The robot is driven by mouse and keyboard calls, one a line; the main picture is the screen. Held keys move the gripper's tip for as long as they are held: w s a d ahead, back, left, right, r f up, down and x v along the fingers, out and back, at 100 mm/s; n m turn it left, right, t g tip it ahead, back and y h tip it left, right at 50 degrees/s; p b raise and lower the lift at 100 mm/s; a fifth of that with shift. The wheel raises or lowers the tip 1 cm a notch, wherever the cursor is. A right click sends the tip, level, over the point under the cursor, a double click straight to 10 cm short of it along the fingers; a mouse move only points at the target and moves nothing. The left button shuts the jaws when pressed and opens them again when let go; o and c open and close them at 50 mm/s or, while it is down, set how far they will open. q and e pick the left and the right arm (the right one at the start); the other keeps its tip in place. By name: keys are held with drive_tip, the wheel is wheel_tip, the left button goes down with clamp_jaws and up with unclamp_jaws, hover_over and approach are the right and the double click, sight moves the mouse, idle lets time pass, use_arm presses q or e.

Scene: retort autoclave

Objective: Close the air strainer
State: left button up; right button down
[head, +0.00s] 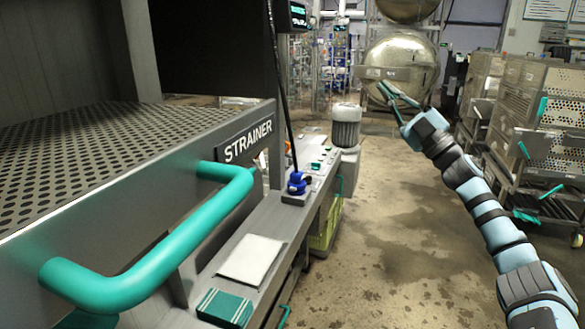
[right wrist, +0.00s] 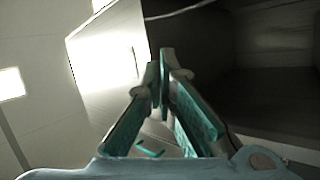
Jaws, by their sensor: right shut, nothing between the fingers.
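The strainer (head: 224,148) is a large grey metal drawer with a perforated floor and a front panel labelled "STRAINER". It fills the left of the head view and stands pulled out, its perforated floor exposed. A thick teal bar handle (head: 160,262) runs along its front. My right gripper (head: 384,88) is at the upper right in the head view, raised over the open floor and well away from the handle. It is shut and empty; its teal fingertips meet in the right wrist view (right wrist: 165,62). My left gripper is not in view.
A narrow grey bench (head: 250,225) with a white sheet (head: 251,259), a teal box (head: 225,307) and a blue fitting (head: 297,183) stands beside the strainer. Perforated metal carts (head: 540,105) stand at the right. A round steel tank (head: 405,65) is behind. The floor between is clear.

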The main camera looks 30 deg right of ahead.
drive_tip(key=s+a+r+n+g+y, duration=0.4)
drive_tip(key=s+a+n+g+y, duration=0.3)
drive_tip(key=a+n, duration=0.1)
drive_tip(key=s+a+r+n+g+y, duration=0.3)
drive_tip(key=s+a+n+g+y, duration=0.3)
drive_tip(key=s+a+n+g, duration=0.15)
drive_tip(key=n+g+h+p, duration=0.2)
drive_tip(key=n+g, duration=0.1)
drive_tip(key=g, duration=0.5)
approach(239, 159)
drive_tip(key=s+a, duration=0.1)
drive_tip(key=s, duration=0.2)
drive_tip(key=w+a+p, duration=0.3)
drive_tip(key=shift+w+a+r, duration=0.15)
drive_tip(key=shift+a, duration=0.05)
drive_tip(key=shift+w+a, duration=0.1)
